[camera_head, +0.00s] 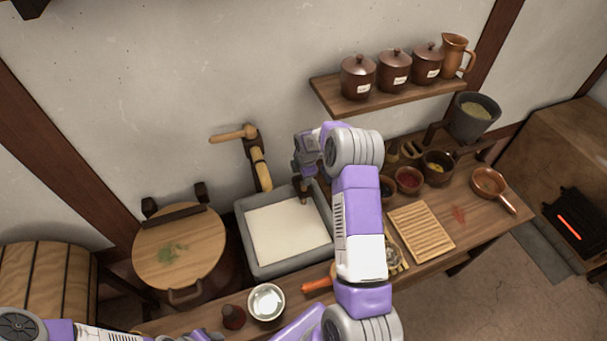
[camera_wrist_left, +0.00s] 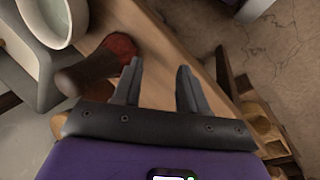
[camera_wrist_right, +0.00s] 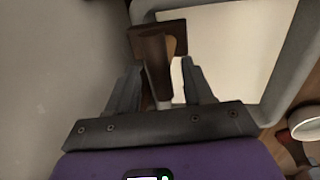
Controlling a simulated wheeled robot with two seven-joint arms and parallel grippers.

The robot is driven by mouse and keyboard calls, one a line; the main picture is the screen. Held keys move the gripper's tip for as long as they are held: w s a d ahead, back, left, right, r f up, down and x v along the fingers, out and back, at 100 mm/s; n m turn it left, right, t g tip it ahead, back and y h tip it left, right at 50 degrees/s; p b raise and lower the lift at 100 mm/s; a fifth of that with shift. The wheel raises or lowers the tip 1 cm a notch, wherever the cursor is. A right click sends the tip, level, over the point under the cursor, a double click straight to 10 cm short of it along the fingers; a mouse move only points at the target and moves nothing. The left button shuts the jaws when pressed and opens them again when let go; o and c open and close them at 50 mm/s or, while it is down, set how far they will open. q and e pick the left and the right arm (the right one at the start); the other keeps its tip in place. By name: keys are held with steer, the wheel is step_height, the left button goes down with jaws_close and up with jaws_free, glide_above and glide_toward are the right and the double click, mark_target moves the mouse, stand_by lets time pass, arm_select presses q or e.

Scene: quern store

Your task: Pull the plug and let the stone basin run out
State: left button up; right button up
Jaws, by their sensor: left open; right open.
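The grey stone basin (camera_head: 246,247) is filled with a whitish surface and stands on the bench by the wall. A dark brown wooden plug (camera_head: 303,191) stands upright at its back right corner. In the right wrist view the plug's handle (camera_wrist_right: 155,62) reaches up between the fingers of my right gripper (camera_wrist_right: 161,70), with a square dark block at its far end. The right gripper is open around the handle; I cannot tell whether a finger touches it. My left gripper (camera_wrist_left: 160,66) is open and empty, low over the bench's front edge. The plug's lower end is hidden.
A wooden spout (camera_head: 260,168) with a lever (camera_head: 232,134) is on the wall behind the basin. A white bowl (camera_head: 266,302) and a dark red-brown object (camera_head: 233,317) stand in front.

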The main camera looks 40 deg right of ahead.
jaws_close()
arm_select(q)
steer(key=shift+r+p, duration=0.7)
steer(key=shift+p, duration=0.05)
arm_select(e)
steer(key=shift+w+r, duration=0.15)
steer(key=shift+r, duration=1.95)
arm_select(q)
steer(key=shift+w, duration=0.1)
arm_select(e)
steer(key=shift+w+f, duration=0.1)
steer(key=shift+c, duration=0.4)
jaws_free()
steer(key=shift+o, duration=0.4)
